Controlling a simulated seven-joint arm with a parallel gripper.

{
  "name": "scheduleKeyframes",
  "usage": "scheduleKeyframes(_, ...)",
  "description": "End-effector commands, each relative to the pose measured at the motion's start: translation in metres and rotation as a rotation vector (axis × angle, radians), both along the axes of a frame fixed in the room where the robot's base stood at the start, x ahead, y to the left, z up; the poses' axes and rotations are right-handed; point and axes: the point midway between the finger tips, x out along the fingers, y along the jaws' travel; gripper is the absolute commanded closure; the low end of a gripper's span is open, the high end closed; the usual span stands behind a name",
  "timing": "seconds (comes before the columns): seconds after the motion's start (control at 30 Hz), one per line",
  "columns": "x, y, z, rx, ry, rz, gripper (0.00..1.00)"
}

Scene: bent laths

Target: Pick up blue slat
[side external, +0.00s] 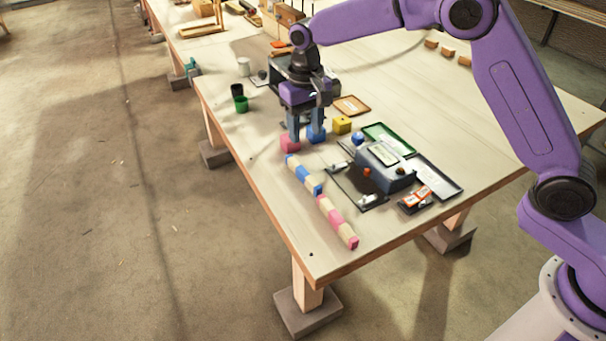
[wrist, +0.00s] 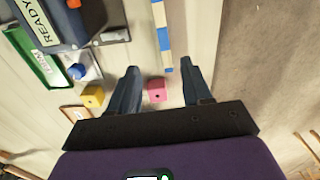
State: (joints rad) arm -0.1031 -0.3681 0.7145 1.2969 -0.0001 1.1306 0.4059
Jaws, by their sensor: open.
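The blue slat (side external: 304,175) is a narrow lath with blue and pale bands, lying on the table near its left edge. In the wrist view the slat (wrist: 163,38) runs down from the top edge, its near end just ahead of the gap between my fingertips. My gripper (side external: 304,138) points down beyond the slat's far end, open and empty; its fingers also show in the wrist view (wrist: 159,67). A pink block (wrist: 156,90) shows between the fingers, and this block (side external: 289,145) is by the left finger in the side view. Height above the table is unclear.
A pink-banded slat (side external: 337,222) lies in line toward the table's near corner. A grey device (side external: 385,170), a green-rimmed tray (side external: 389,137) and a yellow block (side external: 342,125) stand right. A green cup (side external: 240,103) is behind left. The table's left edge is close.

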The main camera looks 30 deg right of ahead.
Motion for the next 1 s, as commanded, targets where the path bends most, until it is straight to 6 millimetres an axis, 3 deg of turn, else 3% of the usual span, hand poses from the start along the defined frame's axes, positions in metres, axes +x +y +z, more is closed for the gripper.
scheduleKeyframes(0.3, 0.0, 0.0, -0.054, -0.001, 0.002, -0.001, 0.51)
scheduleKeyframes(0.57, 0.0, 0.001, -0.071, 0.0, 0.001, 0.0, 0.51)
scheduleKeyframes(0.8, -0.001, 0.006, -0.104, -0.001, 0.003, 0.001, 0.51)
scheduleKeyframes(1.0, -0.001, 0.006, -0.117, 0.0, 0.001, 0.0, 0.51)
